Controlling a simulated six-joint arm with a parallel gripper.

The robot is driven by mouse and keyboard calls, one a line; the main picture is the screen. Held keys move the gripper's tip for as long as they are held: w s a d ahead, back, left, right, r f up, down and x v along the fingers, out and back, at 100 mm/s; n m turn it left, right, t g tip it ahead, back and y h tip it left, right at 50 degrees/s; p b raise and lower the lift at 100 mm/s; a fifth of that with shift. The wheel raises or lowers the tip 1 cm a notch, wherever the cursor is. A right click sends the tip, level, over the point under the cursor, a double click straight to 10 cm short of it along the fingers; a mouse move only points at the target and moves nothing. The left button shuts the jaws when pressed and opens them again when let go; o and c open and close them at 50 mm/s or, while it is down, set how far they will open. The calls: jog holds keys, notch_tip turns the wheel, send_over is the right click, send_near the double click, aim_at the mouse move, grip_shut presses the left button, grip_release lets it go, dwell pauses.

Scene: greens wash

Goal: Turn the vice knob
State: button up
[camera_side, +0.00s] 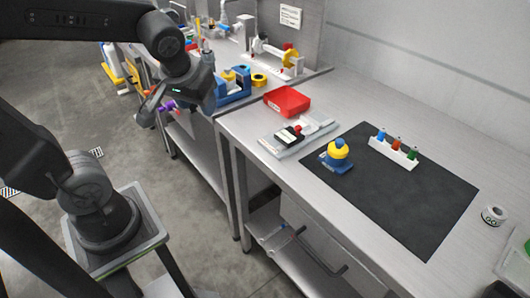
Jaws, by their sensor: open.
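A blue vice-like body (235,84) with yellow parts stands on the back bench, partly hidden behind my arm. A purple knob-like part (168,106) shows close beside my gripper's fingers; I cannot tell whether it belongs to the blue body or whether the fingers touch it. My gripper (153,105) is open, left of the blue body and near the bench's front edge. A smaller blue base with a yellow rounded top (338,150) stands on the dark mat on the right bench.
A red bin (287,101) and a grey tray (299,137) with a black item sit left of the dark mat (420,205). A white rack (394,152) holds small coloured bottles. A white roll (493,215) stands at right. The mat's front is clear.

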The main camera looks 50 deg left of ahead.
jog(key=s+d+r+m+t+h, duration=0.2)
jog(key=s+d+m+h, duration=0.1)
jog(key=s+d+m, duration=0.25)
jog(key=w+a+r+n+g, duration=0.2)
jog(key=w+a+n, duration=0.2)
jog(key=w, duration=0.3)
jog(key=n+g, duration=0.4)
jog(key=n, duration=1)
send_over(191, 107)
jog(key=a, duration=0.2)
notch_tip(191, 107, down, 10)
jog(key=f, duration=1.3)
jog(key=shift+w+d+f, duration=0.15)
jog(key=shift+w+f, duration=0.15)
grip_shut()
